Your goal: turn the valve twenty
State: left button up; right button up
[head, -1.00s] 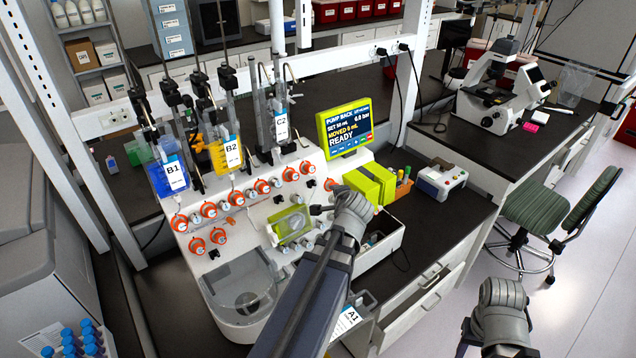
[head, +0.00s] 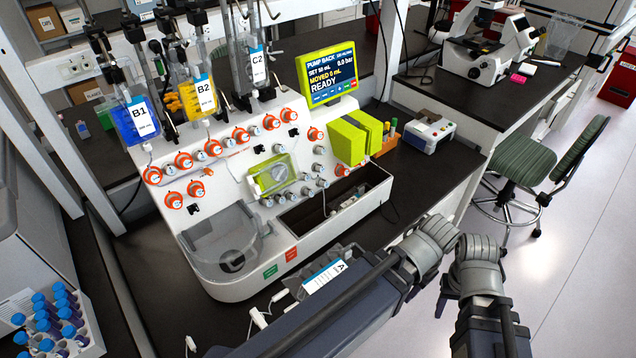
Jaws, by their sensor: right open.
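Several orange round valve knobs stand on the white cell processor's sloping panel, among them a left one (head: 152,175), a lower one (head: 196,188) and a right one (head: 315,134). Their numbers are too small to read, so I cannot tell which is valve twenty. My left gripper (head: 430,243) is in front of the processor's right front corner, apart from every knob, and its jaws cannot be made out. My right gripper (head: 478,262) is open and empty just right of it, over the floor side, also away from the panel.
Bags B1 (head: 137,122), B2 (head: 198,97) and C2 (head: 257,70) hang above the panel. A screen (head: 332,75) reads READY. A clear basin (head: 225,243) and an open tray recess fill the front. A bag labelled A (head: 325,277) lies before the processor. A green chair (head: 518,160) stands right.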

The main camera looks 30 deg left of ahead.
aim_at(325, 184)
jog(key=i+u, duration=0.1)
jog(key=u, duration=1.2)
jog(key=i+l+u, duration=0.15)
jog(key=l+u, duration=0.85)
jog(key=l, duration=0.75)
jog(key=i+l+u, duration=0.1)
jog(key=l, duration=0.6)
